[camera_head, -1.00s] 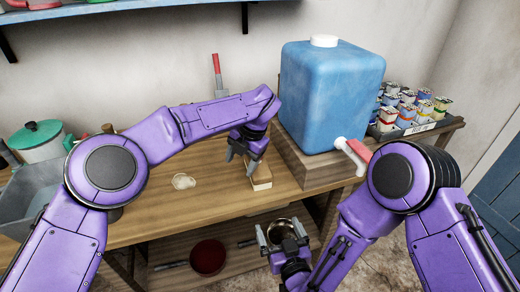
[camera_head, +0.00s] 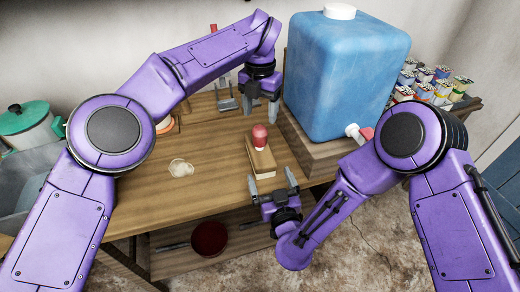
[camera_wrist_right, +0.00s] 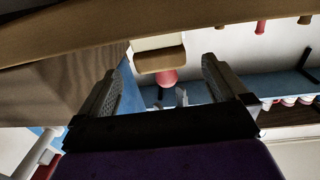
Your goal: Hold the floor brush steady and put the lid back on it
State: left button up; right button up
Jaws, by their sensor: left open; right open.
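The floor brush, a pale wooden block (camera_head: 262,161) with a red knob (camera_head: 260,137) on top, rests on the wooden table near its front edge. It also shows in the right wrist view (camera_wrist_right: 160,58), beyond and between the fingers. My left gripper (camera_head: 260,108) is open and empty, behind and above the brush, apart from it. My right gripper (camera_head: 271,176) is open and empty just in front of the brush; its fingers also show in the right wrist view (camera_wrist_right: 162,85). I cannot make out a separate lid for the brush.
A big blue water container (camera_head: 345,75) on a wooden stand is right of the brush. A flat pale object (camera_head: 180,168) lies to the left. A teal-lidded pot (camera_head: 25,122) and cans (camera_head: 435,82) stand farther out.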

aim_at(263, 158)
jog(key=x, duration=0.8)
jog(key=shift+w+a, duration=0.1)
jog(key=shift+w, duration=0.1)
